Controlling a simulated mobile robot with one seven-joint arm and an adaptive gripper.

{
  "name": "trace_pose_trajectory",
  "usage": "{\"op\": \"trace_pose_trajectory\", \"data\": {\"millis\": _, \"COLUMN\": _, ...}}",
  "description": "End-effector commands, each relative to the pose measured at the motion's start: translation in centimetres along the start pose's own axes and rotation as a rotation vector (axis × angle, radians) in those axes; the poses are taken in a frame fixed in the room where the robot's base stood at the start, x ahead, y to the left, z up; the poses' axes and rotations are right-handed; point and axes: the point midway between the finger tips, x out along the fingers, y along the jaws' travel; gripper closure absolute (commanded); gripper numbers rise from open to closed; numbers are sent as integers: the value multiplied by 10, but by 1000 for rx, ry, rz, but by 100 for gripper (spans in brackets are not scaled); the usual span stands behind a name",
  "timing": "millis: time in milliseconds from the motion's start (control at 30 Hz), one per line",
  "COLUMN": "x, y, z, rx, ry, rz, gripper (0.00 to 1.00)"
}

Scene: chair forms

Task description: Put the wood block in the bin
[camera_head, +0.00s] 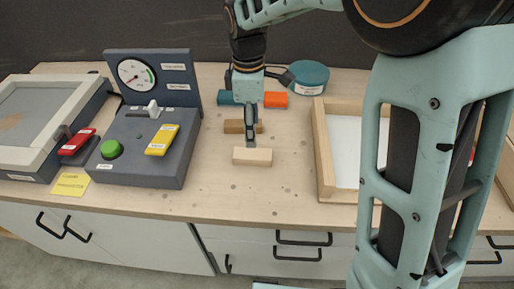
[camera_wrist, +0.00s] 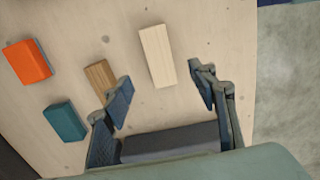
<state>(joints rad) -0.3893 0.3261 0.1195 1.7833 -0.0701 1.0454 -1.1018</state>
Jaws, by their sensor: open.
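A pale wood block (camera_head: 252,157) lies on the wooden worktop, nearest the front of the block group. It also shows in the wrist view (camera_wrist: 156,56), ahead of the space between my fingers. A darker brown wood block (camera_head: 234,126) lies just behind it, and in the wrist view (camera_wrist: 99,76) it is partly hidden by my left-hand finger. My gripper (camera_head: 251,143) points down at the pale block, open and empty; its spread fingers show in the wrist view (camera_wrist: 162,92). I cannot tell its exact height. A wood-walled tray (camera_head: 322,150) with a white floor, possibly the bin, stands right, partly hidden by my arm.
An orange block (camera_head: 275,100) and a teal block (camera_head: 227,98) lie behind, near a round teal tin (camera_head: 309,77). A grey control box (camera_head: 137,148) with gauge, green button and yellow switch stands left. The worktop's front middle is clear.

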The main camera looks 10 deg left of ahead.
Motion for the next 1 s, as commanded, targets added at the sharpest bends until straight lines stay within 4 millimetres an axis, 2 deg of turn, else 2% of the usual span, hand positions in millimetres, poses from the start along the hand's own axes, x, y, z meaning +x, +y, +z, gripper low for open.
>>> {"op": "trace_pose_trajectory", "data": {"millis": 133, "x": 3, "y": 3, "z": -4, "rx": 12, "ry": 26, "rz": -2, "gripper": 47}}
{"op": "trace_pose_trajectory", "data": {"millis": 400, "x": 44, "y": 3, "z": -5, "rx": 13, "ry": 25, "rz": -3, "gripper": 47}}
{"op": "trace_pose_trajectory", "data": {"millis": 567, "x": 55, "y": 2, "z": -5, "rx": 12, "ry": 25, "rz": -1, "gripper": 47}}
{"op": "trace_pose_trajectory", "data": {"millis": 833, "x": 93, "y": -1, "z": -4, "rx": 12, "ry": 23, "rz": -4, "gripper": 47}}
{"op": "trace_pose_trajectory", "data": {"millis": 1000, "x": 104, "y": 0, "z": -4, "rx": 13, "ry": 25, "rz": -1, "gripper": 47}}
